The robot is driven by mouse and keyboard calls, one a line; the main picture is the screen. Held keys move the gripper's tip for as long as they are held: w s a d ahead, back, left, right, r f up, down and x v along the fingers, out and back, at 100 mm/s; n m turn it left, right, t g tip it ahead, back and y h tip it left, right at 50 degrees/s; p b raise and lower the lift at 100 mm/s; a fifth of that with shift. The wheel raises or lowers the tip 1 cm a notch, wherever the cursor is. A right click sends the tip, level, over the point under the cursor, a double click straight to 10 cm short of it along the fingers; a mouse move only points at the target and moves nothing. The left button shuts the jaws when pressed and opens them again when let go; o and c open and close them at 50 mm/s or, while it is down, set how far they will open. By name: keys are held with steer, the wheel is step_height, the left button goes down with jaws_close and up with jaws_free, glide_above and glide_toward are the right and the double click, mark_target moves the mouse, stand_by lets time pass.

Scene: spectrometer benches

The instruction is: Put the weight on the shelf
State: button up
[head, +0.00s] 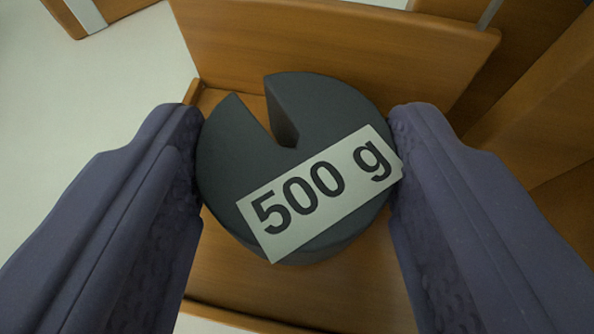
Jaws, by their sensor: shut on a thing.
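The weight (240,150) is a dark grey slotted disc with a white label reading "500 g". It is in the middle of the head view, its slot opening toward the upper left. My gripper (297,165) is shut on the weight, with one purple-grey finger against its left side and the other against its right side. A wooden surface (300,285) lies below the weight, with a raised wooden board behind it. I cannot tell whether this is the shelf, or whether the weight touches it.
The upright wooden board (330,40) stands just behind the weight. More wooden panels (545,110) are at the right. A pale floor or surface (90,110) shows at the left, with a wooden piece at the top left corner.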

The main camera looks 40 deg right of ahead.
steer(key=o, duration=1.5)
steer(key=shift+c, duration=0.2)
steer(key=shift+r+p, duration=0.2)
steer(key=shift+p, duration=0.1)
steer(key=p+v, duration=0.2)
steer(key=v, duration=1)
steer(key=shift+p, duration=0.4)
steer(key=shift+f, duration=0.15)
